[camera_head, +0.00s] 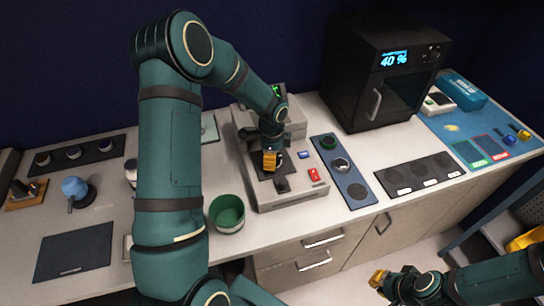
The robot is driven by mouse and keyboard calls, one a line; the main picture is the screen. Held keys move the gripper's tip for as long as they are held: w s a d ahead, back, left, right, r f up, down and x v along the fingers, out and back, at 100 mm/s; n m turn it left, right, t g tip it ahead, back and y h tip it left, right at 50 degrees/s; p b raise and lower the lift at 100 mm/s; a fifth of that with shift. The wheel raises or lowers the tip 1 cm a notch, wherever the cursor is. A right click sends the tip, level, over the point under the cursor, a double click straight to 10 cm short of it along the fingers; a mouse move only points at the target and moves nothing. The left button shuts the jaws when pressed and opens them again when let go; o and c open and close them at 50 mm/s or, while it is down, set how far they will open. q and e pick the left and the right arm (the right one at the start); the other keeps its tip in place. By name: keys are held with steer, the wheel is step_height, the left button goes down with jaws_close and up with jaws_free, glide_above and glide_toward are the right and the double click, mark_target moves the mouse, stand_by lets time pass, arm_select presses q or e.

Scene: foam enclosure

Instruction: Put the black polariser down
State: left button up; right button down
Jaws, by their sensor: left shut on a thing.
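My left gripper (270,161) reaches down over the grey bench device (285,199), its yellow fingertips above the dark plate on top. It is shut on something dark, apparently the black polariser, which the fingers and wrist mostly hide. I cannot tell whether the held piece touches the device. A small black block (282,185) sits on the device just in front of the fingertips. My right gripper (378,279) is at the lower right, in front of the cabinets and away from the worktop items. Its yellow fingertips show, but its opening is unclear.
A green round bin (227,213) stands left of the device. A blue-grey strip (344,172) with round pieces lies to its right, then a black tray with round recesses (419,175). A black oven (378,75) stands behind. A dark mat (74,252) lies front left.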

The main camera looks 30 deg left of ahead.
arm_select(q)
steer(key=shift+r, duration=0.1)
steer(key=o, duration=1.1)
steer(key=shift+f, duration=0.2)
steer(key=shift+o, duration=0.2)
steer(key=shift+r, duration=0.15)
steer(key=shift+r, duration=0.3)
step_height(320, 180, up, 12)
steer(key=shift+f, duration=0.2)
steer(key=shift+s+f, duration=0.1)
